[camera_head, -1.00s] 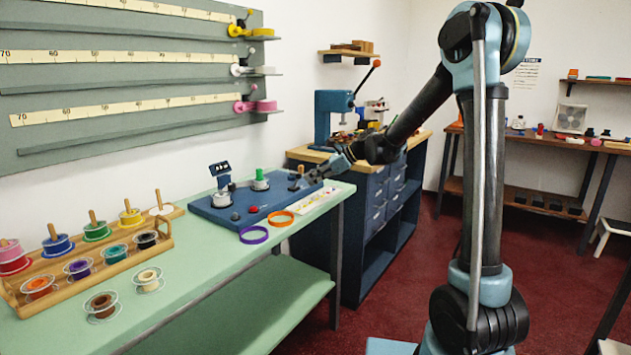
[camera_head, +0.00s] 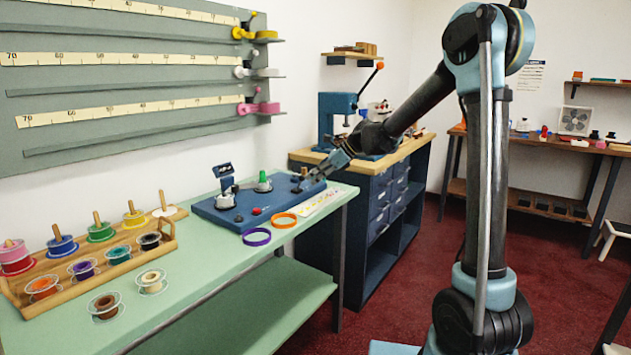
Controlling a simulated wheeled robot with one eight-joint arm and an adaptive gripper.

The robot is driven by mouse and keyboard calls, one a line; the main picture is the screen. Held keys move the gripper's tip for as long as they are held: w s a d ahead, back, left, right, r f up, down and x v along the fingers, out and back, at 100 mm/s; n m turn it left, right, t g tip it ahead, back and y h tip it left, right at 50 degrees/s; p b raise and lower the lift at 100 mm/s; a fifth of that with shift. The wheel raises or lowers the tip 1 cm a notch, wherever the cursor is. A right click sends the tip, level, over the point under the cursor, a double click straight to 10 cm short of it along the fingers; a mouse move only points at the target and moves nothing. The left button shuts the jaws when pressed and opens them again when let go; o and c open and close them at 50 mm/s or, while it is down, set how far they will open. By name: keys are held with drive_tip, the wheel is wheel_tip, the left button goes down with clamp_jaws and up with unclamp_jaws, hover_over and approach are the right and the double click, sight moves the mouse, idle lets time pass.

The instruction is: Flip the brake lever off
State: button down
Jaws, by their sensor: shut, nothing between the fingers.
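A dark blue control panel (camera_head: 217,208) lies on the green counter. A small dark upright lever (camera_head: 303,173) stands at its right end; it may be the brake lever, but its parts and position are too small to read. My gripper (camera_head: 317,175) is shut and empty, just right of this lever and low over the panel's right end. I cannot tell whether they touch. The panel also carries a black-topped fixture (camera_head: 224,182), a green knob (camera_head: 263,177), a red button (camera_head: 257,211) and a small black knob (camera_head: 238,218).
A purple ring (camera_head: 257,237) and an orange ring (camera_head: 284,220) lie in front of the panel. A pale strip (camera_head: 322,201) lies at its right. A wooden rack (camera_head: 100,277) of spools stands left. A blue cabinet (camera_head: 372,205) with a press stands behind the counter's end.

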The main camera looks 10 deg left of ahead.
drive_tip(key=shift+a+r, duration=0.1)
drive_tip(key=shift+a, duration=0.05)
drive_tip(key=a+h, duration=0.1)
drive_tip(key=w+a+r+g+h, duration=0.1)
drive_tip(key=h, duration=0.1)
drive_tip(key=a+r+m+h, duration=0.1)
drive_tip(key=h, duration=0.1)
drive_tip(key=shift+w+a+g, duration=0.15)
drive_tip(key=shift+w+g, duration=0.1)
drive_tip(key=shift+g, duration=0.15)
drive_tip(key=shift+w+a+r, duration=0.1)
drive_tip(key=shift+w+a, duration=0.1)
drive_tip(key=shift+a, duration=0.25)
drive_tip(key=shift+w+a+r, duration=0.1)
drive_tip(key=shift+w+a, duration=0.05)
drive_tip(key=shift+a, duration=0.3)
drive_tip(key=shift+r, duration=0.15)
idle(0.8)
drive_tip(key=shift+r, duration=0.7)
drive_tip(key=shift+d, duration=0.1)
